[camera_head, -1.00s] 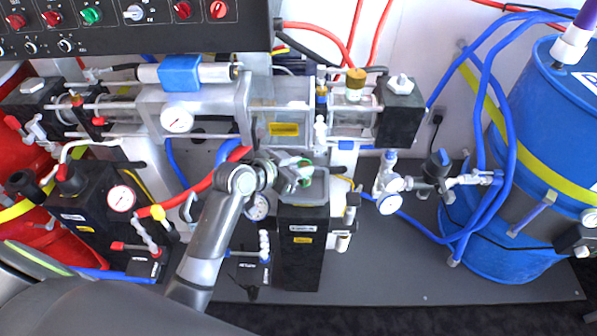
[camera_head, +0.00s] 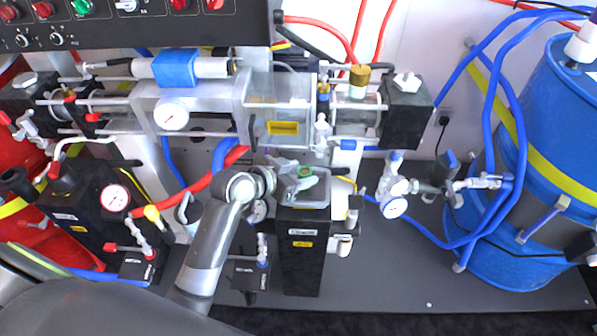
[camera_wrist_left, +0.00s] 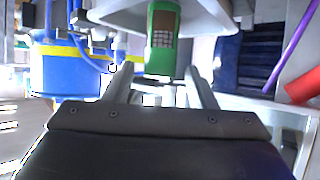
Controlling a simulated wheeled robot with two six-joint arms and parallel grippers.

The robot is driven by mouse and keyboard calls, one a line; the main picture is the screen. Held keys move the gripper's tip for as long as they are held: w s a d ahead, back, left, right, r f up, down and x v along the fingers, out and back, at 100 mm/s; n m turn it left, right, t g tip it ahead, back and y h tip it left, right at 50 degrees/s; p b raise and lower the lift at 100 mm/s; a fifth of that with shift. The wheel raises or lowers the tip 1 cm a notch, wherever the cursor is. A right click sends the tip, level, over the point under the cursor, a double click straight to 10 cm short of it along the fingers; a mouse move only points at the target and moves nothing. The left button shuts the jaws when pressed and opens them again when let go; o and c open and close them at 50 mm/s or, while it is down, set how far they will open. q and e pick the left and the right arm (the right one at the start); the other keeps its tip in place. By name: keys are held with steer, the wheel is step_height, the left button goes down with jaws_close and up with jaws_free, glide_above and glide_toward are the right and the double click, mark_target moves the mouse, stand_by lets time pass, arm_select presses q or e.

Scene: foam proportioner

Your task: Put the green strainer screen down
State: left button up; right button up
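The green strainer screen (camera_head: 305,171) shows as a small green round end over the grey tray (camera_head: 318,201) on top of a black box. My left gripper (camera_head: 300,182) is at the screen, over the tray. In the left wrist view its two fingers (camera_wrist_left: 158,80) are apart, with a gap wider than the screen and clear space on both sides. My right gripper is not in view.
The black box (camera_head: 300,258) carries the tray. A clear-walled pump cylinder (camera_head: 285,105) lies close behind it. Gauges and valves (camera_head: 395,190) sit to the right, with a blue barrel (camera_head: 560,130) and blue hoses farther right. Grey floor (camera_head: 400,270) is free at front right.

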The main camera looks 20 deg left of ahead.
arm_select(q)
steer(key=shift+r, duration=0.1)
steer(key=shift+s+a+r, duration=0.1)
steer(key=shift+r, duration=0.1)
steer(key=p+v, duration=0.1)
steer(key=v, duration=1)
steer(key=shift+s, duration=0.3)
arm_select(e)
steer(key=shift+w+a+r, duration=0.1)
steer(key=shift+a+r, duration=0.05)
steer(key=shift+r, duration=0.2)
arm_select(q)
steer(key=shift+a+r, duration=0.1)
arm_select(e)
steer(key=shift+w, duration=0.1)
